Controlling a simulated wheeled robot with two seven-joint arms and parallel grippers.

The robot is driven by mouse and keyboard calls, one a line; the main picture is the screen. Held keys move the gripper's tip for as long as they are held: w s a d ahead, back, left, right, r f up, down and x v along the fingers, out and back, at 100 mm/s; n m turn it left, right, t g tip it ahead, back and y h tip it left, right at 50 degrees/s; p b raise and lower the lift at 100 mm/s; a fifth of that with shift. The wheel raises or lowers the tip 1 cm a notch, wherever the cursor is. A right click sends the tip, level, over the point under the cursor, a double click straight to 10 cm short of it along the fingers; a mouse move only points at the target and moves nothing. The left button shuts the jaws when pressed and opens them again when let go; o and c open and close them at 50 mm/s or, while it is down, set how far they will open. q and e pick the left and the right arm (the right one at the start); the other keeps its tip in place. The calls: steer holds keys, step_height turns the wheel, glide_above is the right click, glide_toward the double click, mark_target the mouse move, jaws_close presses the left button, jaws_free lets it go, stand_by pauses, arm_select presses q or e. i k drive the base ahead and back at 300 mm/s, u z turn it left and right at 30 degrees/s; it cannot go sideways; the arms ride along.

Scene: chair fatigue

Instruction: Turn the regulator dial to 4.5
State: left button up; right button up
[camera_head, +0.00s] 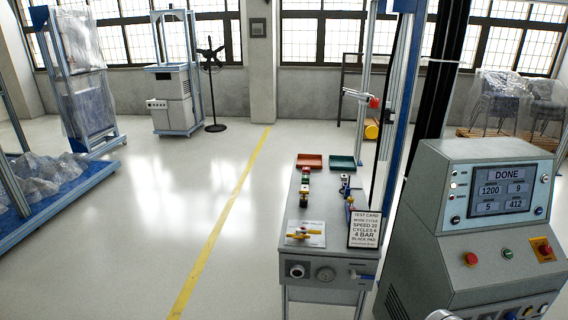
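A round knob (297,271), which looks like the regulator dial, sits on the front face of the grey bench (312,256) at the lower middle. A round gauge (326,274) is just right of it. The knob's setting and the gauge's reading are too small to read. A test card (364,229) stands on the bench's right front corner, with lines reading "SPEED 20", "CYCLES 6", "4 BAR" and "BLACK PAD".
A control console (470,220) stands right of the bench, its screen (502,190) reading "DONE". A red tray (309,161) and a green tray (342,162) lie at the bench's back. Small parts lie on top. The floor left of the bench is clear, with a yellow line (222,222).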

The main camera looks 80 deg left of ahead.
mark_target(296, 271)
steer(key=u, duration=2.45)
